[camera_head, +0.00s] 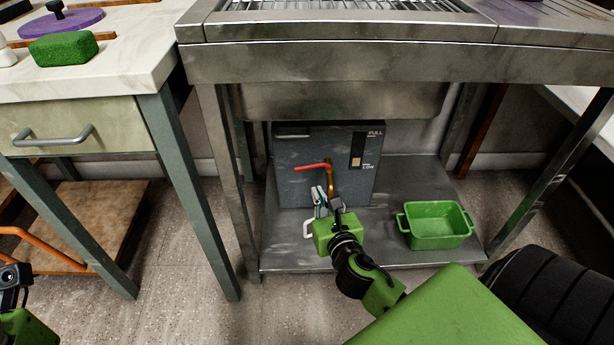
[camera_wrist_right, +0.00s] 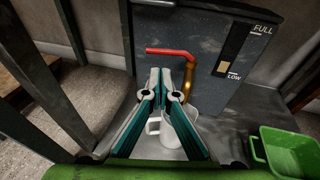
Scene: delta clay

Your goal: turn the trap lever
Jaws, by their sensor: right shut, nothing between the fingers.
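The trap is a dark grey box (camera_head: 300,150) under the sink, with a brass pipe (camera_head: 330,182) on its front. Its red lever (camera_head: 311,167) points left, roughly level; it also shows in the right wrist view (camera_wrist_right: 170,52). My right gripper (camera_head: 319,192) is shut and empty, with its fingertips (camera_wrist_right: 165,75) just below the lever in the picture. I cannot tell whether they touch it. A white jug (camera_wrist_right: 172,132) stands under the pipe, partly hidden by the fingers. Only a piece of my left gripper's body shows at the lower left edge; its fingers are hidden.
A green tub (camera_head: 434,226) stands right of the trap on the metal shelf (camera_head: 400,180). Sink legs (camera_head: 222,180) flank the space, and the basin hangs above. A counter (camera_head: 130,60) with a green sponge (camera_head: 66,48) is at left. The shelf between trap and tub is clear.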

